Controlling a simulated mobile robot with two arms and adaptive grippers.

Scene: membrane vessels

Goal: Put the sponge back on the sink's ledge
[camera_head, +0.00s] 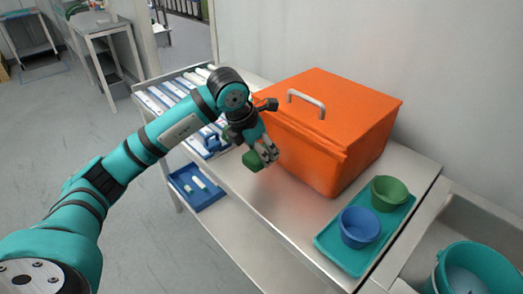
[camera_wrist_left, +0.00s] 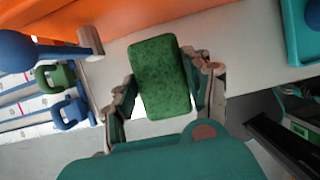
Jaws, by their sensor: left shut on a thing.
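The sponge is a green block (camera_head: 252,161), held by my left gripper (camera_head: 268,153) above the steel table's front edge, in front of the orange box. In the left wrist view the sponge (camera_wrist_left: 160,77) sits between the two fingers of the left gripper (camera_wrist_left: 165,85), which are shut on its sides. The sink (camera_head: 484,216) is at the lower right of the head view, partly cut off by the frame. My right gripper is in neither view.
A large orange lidded box (camera_head: 330,125) stands on the steel table (camera_head: 285,210). A teal tray (camera_head: 325,240) right of it holds a blue bowl (camera_head: 360,228) and a green bowl (camera_head: 388,193). A teal bucket (camera_head: 475,268) stands at the sink. White-and-blue vessels (camera_head: 165,97) lie behind my arm.

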